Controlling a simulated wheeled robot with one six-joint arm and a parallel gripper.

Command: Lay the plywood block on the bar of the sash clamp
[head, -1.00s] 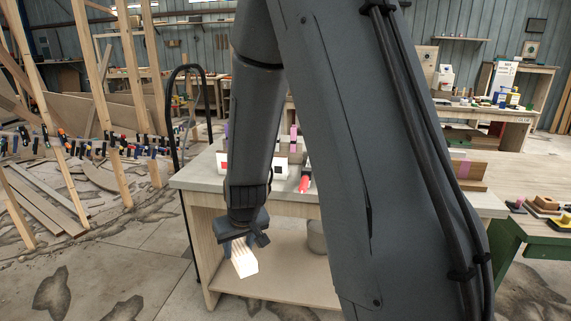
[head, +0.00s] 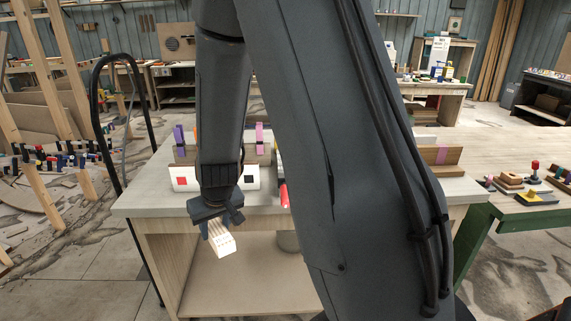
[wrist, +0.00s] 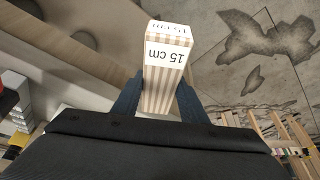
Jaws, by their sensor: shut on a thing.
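My gripper (head: 213,221) is shut on a pale striped block (head: 221,240), which juts out below the fingers in front of the bench. In the wrist view the block (wrist: 165,72) is held between two dark blue fingers, and its end reads "15 cm". I take it to be the plywood block. I cannot make out the sash clamp or its bar for sure; my arm hides much of the bench top.
A bench with a grey top (head: 150,200) and an open lower shelf (head: 240,285) stands just beyond my gripper. White boxes with square marks (head: 184,178) and upright purple clamps (head: 179,135) stand on it. A green-framed table (head: 500,205) is at the right.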

